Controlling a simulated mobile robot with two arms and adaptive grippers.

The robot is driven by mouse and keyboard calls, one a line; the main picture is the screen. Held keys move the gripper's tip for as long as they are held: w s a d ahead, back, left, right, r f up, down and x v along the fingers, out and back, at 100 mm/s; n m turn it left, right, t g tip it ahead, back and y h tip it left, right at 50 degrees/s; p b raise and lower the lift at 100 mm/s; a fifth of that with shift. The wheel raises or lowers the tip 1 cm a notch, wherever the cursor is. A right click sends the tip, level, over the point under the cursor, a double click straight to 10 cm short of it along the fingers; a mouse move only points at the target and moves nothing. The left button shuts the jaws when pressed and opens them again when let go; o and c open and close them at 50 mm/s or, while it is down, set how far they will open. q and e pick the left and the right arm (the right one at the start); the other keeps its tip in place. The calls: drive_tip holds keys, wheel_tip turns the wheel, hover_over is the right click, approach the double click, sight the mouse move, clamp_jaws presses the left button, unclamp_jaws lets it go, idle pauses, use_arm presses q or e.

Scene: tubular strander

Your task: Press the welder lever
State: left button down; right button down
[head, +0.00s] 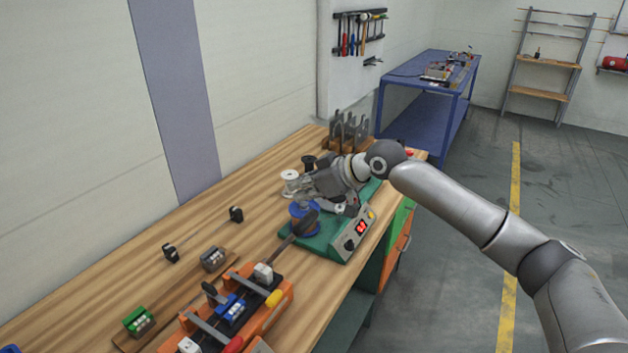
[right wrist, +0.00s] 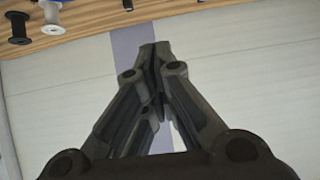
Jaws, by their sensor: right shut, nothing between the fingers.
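An orange bench unit (head: 270,312), which looks like the welder, sits on the wooden workbench at the front. It has clamps and a dark lever (head: 300,227) that slants up to the right at its far end. My right gripper (head: 312,185) is in the air over the green-based unit, beyond the lever and apart from it. Its fingers are closed together and empty in the right wrist view (right wrist: 155,55). My left gripper is not in view.
The green-based unit (head: 322,243) has a red display and a blue spool. A white spool (head: 290,177) and a black spool (head: 308,162) stand near my right gripper. Small blocks lie at the left. A blue table (head: 425,105) stands behind; the floor at right is clear.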

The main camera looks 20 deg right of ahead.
wheel_tip(320, 180, down, 4)
drive_tip(key=p, duration=0.2)
drive_tip(key=shift+s+d+f+p, duration=0.1)
drive_tip(key=shift+s+f+p, duration=0.1)
drive_tip(key=shift+p, duration=0.2)
drive_tip(key=shift+w+f, duration=0.1)
drive_tip(key=shift+w, duration=0.05)
